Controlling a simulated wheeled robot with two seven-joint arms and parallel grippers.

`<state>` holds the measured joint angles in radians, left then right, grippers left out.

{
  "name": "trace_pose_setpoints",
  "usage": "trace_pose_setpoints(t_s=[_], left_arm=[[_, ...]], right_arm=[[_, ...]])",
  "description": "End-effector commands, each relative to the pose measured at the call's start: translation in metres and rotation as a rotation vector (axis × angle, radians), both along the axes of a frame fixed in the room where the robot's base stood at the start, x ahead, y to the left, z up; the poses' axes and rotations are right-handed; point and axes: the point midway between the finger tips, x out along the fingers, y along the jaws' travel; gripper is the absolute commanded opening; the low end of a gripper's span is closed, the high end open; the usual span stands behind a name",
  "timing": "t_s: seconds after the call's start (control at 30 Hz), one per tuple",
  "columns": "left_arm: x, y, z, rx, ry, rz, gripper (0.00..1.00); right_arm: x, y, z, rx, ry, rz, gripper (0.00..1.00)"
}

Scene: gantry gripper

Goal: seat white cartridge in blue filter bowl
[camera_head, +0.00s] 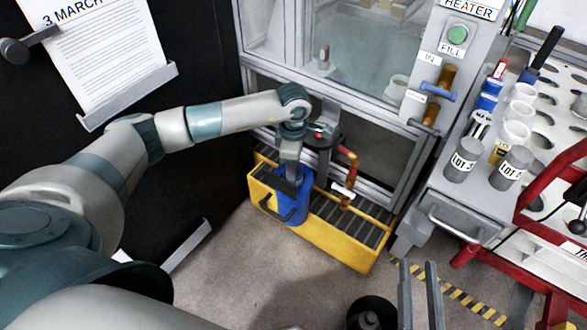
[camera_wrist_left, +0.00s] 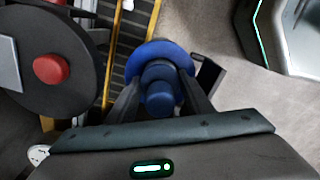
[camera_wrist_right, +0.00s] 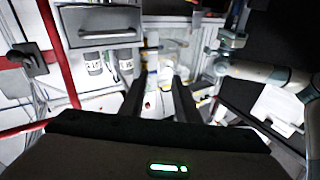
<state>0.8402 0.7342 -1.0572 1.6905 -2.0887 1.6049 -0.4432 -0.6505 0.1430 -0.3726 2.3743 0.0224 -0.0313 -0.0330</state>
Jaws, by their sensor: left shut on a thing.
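The blue filter bowl (camera_head: 291,209), with a black handle, stands on the grated yellow tray (camera_head: 335,241) in the head view. My left gripper (camera_head: 288,180) reaches down into its top. In the left wrist view, the fingers of my left gripper (camera_wrist_left: 160,98) are shut on a narrow blue knob-like part (camera_wrist_left: 160,76) above a wider blue round (camera_wrist_left: 177,52). I cannot tell whether this part belongs to the bowl or to something in it. No white cartridge can be made out clearly. My right gripper (camera_head: 420,285) is open and empty, low in the head view.
A red-orange pipe (camera_head: 349,162) with a white-handled valve rises behind the tray. Grey lot cups (camera_head: 461,161) and white cups (camera_head: 521,92) stand on the right shelf near a red frame (camera_head: 545,232). The glazed cabinet is behind.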

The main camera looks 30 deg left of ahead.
Motion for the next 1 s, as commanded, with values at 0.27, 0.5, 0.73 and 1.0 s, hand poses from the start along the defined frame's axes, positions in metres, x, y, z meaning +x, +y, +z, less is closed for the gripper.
trace_pose_setpoints(t_s=[0.27, 0.5, 0.73, 1.0], left_arm=[[0.0, 0.0, -0.002, 0.0, 0.0, 0.0, 0.27], [0.0, 0.0, -0.003, 0.0, 0.001, 0.0, 0.68], [-0.001, 0.0, -0.005, 0.0, 0.002, -0.001, 0.68], [0.0, 0.0, 0.006, 0.0, 0.001, 0.0, 0.68]], right_arm=[[-0.001, 0.0, 0.005, 0.009, -0.03, -0.001, 0.29], [-0.002, 0.001, 0.009, 0.015, -0.047, -0.001, 0.29], [-0.002, 0.001, 0.008, 0.015, -0.045, 0.0, 0.29], [-0.002, 0.002, 0.006, 0.009, -0.025, 0.002, 0.29]])
